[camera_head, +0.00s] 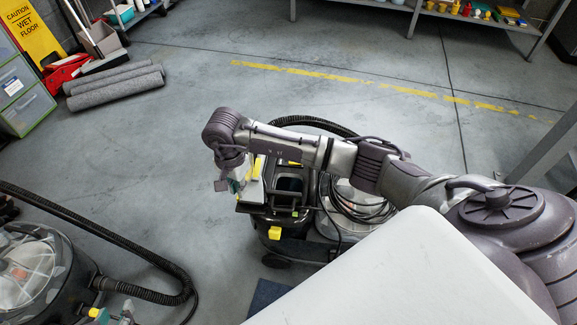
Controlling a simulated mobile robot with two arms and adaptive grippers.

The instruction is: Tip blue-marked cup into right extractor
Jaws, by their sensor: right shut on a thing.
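My right gripper (230,184) reaches in from the right and points down at the left side of the right extractor (277,234). It is shut on a small pale thing (250,181), probably the cup. The fingers partly hide it, and I cannot make out a blue mark or its exact tilt. The right extractor is a black machine with a dark open tank, yellow latches and a hose. The held thing is beside or above the tank's left edge; I cannot tell if they touch. My left gripper is not in view.
Another extractor (60,268) with a clear lid and black hose (140,253) stands at lower left. A pale flat surface (400,275) fills the lower right. Rolled grey mats (115,86), a yellow sign (35,38) and shelves stand at the back. The middle floor is clear.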

